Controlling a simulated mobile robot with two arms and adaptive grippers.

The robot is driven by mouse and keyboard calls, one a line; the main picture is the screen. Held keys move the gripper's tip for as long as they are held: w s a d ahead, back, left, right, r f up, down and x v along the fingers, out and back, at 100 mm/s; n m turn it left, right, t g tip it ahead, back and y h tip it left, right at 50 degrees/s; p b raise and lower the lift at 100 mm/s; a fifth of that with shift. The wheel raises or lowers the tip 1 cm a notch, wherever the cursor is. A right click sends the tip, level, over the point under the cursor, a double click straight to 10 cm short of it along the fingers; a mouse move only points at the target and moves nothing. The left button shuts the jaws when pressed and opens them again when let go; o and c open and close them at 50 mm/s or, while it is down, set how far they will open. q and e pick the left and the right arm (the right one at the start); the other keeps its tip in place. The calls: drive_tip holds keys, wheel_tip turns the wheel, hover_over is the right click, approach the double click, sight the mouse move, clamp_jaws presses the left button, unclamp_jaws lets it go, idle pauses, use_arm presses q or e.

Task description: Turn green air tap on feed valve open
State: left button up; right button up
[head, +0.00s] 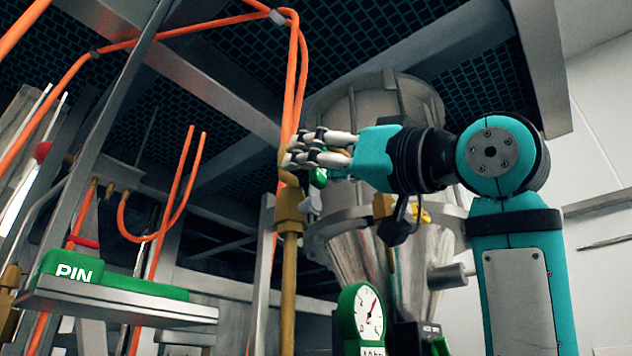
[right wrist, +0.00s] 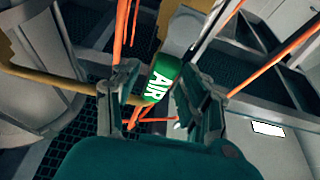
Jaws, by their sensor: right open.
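The green air tap (right wrist: 163,79), marked "AIR" in white, lies between the two open fingers of my right gripper (right wrist: 152,98) in the right wrist view. I cannot tell whether either finger touches it. In the head view my right gripper (head: 300,163) comes in from the right at the brass pipe (head: 289,262). Only a small green part of the tap (head: 319,177) shows there, behind the fingers. The brass fitting carrying the tap is partly hidden by the gripper. My left gripper is not in view.
A metal hopper (head: 352,105) stands just behind my right gripper. A dial gauge in a green case (head: 367,312) is below it. Orange hoses (head: 291,75) hang close by on the left. A shelf with a green "PIN" block (head: 72,268) is at lower left.

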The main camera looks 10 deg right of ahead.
drive_tip(key=v, duration=1.2)
drive_tip(key=shift+a, duration=0.1)
